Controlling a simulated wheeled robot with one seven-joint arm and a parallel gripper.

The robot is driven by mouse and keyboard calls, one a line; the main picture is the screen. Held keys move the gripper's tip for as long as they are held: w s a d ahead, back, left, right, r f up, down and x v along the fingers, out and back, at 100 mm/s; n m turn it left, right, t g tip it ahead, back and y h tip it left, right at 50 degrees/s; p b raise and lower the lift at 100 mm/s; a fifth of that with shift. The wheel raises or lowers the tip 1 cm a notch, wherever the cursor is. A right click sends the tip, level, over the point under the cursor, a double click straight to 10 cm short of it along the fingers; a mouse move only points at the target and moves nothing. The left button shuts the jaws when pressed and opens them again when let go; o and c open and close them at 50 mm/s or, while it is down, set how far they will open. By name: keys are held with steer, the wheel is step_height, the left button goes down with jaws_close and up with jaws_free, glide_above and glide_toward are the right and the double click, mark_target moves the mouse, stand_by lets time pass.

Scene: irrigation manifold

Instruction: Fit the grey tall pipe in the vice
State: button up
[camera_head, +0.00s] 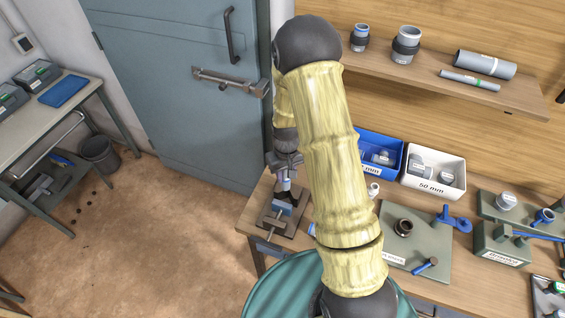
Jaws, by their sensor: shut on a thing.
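My gripper (286,164) is at the left end of the workbench, partly hidden by my arm. It points down and is shut on a grey pipe (285,184), which looks roughly upright. The vice (272,222), with blue jaws and a dark base plate, is bolted near the bench's left corner, directly below the gripper. The pipe's lower end is at or just above the vice jaws in the picture. I cannot tell whether it is between the jaws or touching them.
A blue bin (382,143) and a white 50 mm bin (435,164) hold fittings behind my arm. A grey-green plate (425,250) with a dark ring fitting and blue-handled parts lies to the right. A shelf (440,62) above carries pipes and couplings.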

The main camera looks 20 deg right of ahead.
mark_target(286, 190)
steer(key=shift+w, duration=0.15)
steer(key=shift+s+d, duration=0.1)
steer(key=shift+s, duration=0.3)
steer(key=shift+f, duration=0.15)
steer(key=shift+w+f+b, duration=0.15)
steer(key=shift+f+b, duration=1.05)
steer(key=shift+f, duration=0.35)
steer(key=shift+f+b, duration=2.4)
steer(key=shift+f, duration=0.5)
stand_by(2.8)
